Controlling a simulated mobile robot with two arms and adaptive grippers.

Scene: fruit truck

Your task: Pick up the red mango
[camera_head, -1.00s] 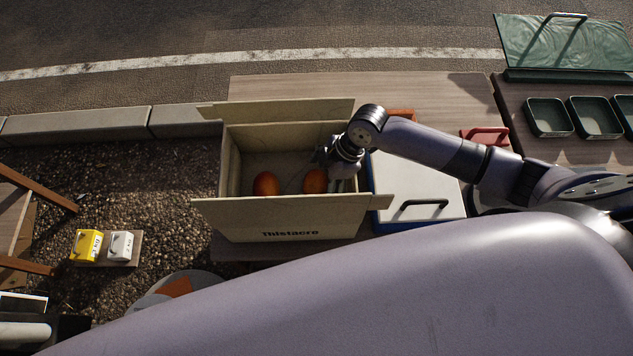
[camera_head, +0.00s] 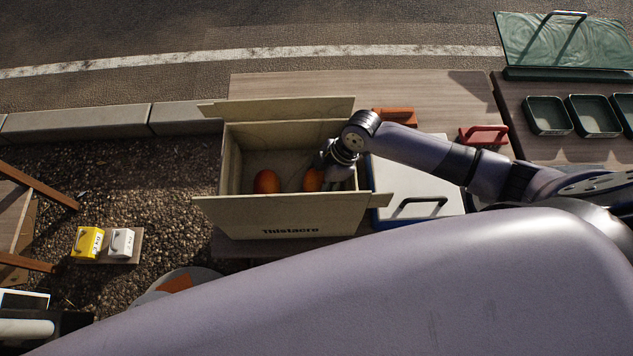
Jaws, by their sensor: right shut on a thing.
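Two orange-red mangoes show inside an open cardboard box (camera_head: 290,221). One mango (camera_head: 266,182) lies at the left, apart from my gripper. The other mango (camera_head: 313,180) is at the right, at the fingers of my right gripper (camera_head: 322,177). My right gripper reaches down into the right side of the box and is shut on this right mango. Its fingertips are partly hidden by the wrist and the box front. My left gripper is not in view.
A white cooler lid (camera_head: 415,183) with a black handle stands right of the box. Green trays (camera_head: 547,116) are at the far right. Yellow (camera_head: 87,243) and white (camera_head: 120,243) weights sit at lower left. Box flaps stick out around the opening.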

